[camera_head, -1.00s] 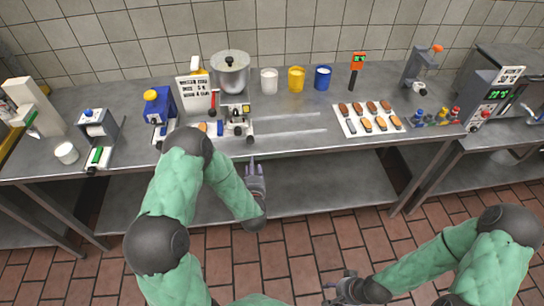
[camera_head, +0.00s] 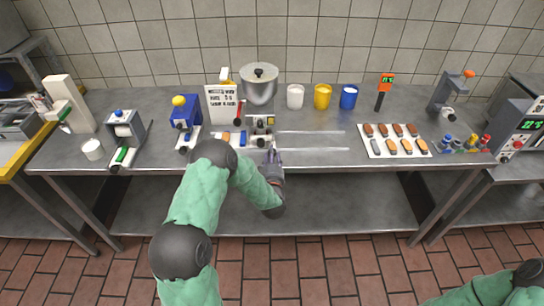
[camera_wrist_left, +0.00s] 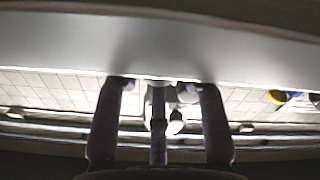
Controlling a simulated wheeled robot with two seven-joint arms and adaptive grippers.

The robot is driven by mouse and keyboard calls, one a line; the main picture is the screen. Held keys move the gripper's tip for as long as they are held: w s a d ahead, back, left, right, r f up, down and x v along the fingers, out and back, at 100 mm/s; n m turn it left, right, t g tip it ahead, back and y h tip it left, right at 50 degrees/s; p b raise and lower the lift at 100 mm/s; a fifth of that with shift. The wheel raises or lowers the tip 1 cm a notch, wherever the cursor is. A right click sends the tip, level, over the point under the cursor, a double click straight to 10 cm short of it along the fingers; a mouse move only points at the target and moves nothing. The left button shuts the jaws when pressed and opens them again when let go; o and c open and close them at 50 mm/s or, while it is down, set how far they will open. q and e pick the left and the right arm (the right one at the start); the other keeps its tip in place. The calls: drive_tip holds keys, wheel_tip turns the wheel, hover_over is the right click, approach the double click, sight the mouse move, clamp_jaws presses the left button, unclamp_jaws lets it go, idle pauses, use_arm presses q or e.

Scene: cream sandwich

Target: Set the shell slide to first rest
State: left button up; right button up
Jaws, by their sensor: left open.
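The steel-hopper machine (camera_head: 259,88) stands at the table's middle left, with a white sign beside it. At its foot is a low pale slide (camera_head: 228,138) carrying an orange-brown piece and a blue part. Two pale rails (camera_head: 312,149) run right from there along the table top. My left gripper (camera_head: 273,158) is open at the table's front edge, just below the machine's foot. In the left wrist view its dark fingers (camera_wrist_left: 158,90) are spread with nothing clearly between them; contact cannot be told. My right gripper is out of view.
A white tray of several shells (camera_head: 394,146) lies to the right. White (camera_head: 295,98), yellow (camera_head: 322,98) and blue (camera_head: 348,98) cups stand at the back. A blue dispenser (camera_head: 186,112) is left of the machine. The table around the rails is clear.

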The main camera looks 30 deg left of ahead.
sight(309, 160)
use_arm(q)
drive_tip(key=shift+w+a, duration=0.15)
drive_tip(key=shift+w, duration=0.15)
clamp_jaws()
drive_tip(key=w+d+b, duration=0.1)
drive_tip(key=w+d, duration=0.1)
drive_tip(key=d, duration=0.2)
drive_tip(key=w+d+b, duration=0.1)
drive_tip(key=w+d, duration=0.2)
drive_tip(key=d, duration=0.1)
drive_tip(key=w+d+b, duration=0.1)
drive_tip(key=w+d, duration=0.1)
drive_tip(key=d, duration=0.2)
drive_tip(key=shift+w+d+r+b, duration=0.15)
drive_tip(key=shift+w+r+b, duration=0.05)
drive_tip(key=shift+w+b, duration=0.2)
unclamp_jaws()
drive_tip(key=shift+s+f, duration=0.1)
